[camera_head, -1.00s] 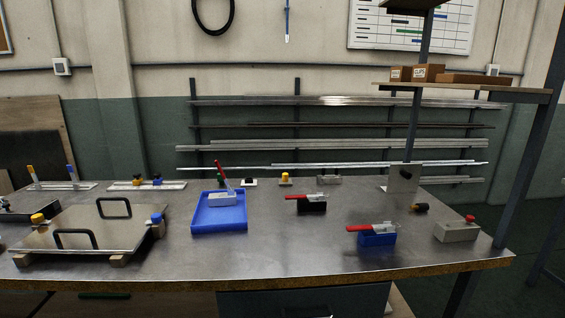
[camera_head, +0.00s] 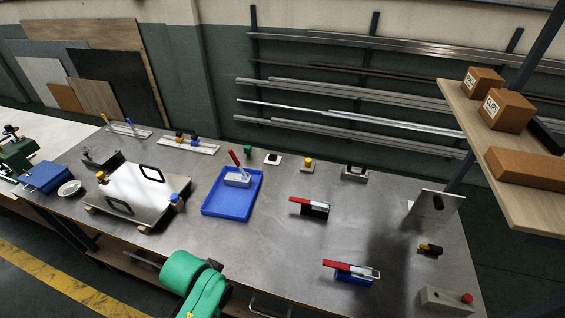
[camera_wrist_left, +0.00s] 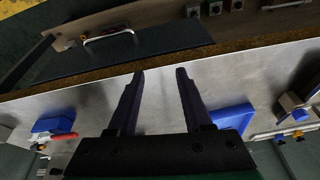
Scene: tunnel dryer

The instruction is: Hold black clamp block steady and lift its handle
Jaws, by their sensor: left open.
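The black clamp block (camera_head: 315,213) stands on the metal bench in the middle of the head view, with its red handle (camera_head: 306,202) lying roughly level across its top. A blue clamp block (camera_head: 350,281) with a similar red handle stands nearer the bench's front edge; a blue block with red shows at the left in the left wrist view (camera_wrist_left: 52,125). My left gripper (camera_wrist_left: 160,74) is open and empty, over the bench's front edge, apart from the clamps. My green arm shows at the bottom of the head view. My right gripper is not in view.
A blue tray (camera_head: 233,208) holding a grey clamp with a raised red handle stands left of the black block. A metal plate with black handles (camera_head: 131,190) lies further left. A grey box with a red button (camera_head: 447,301) is at the right front. A shelf with boxes (camera_head: 507,110) overhangs the right.

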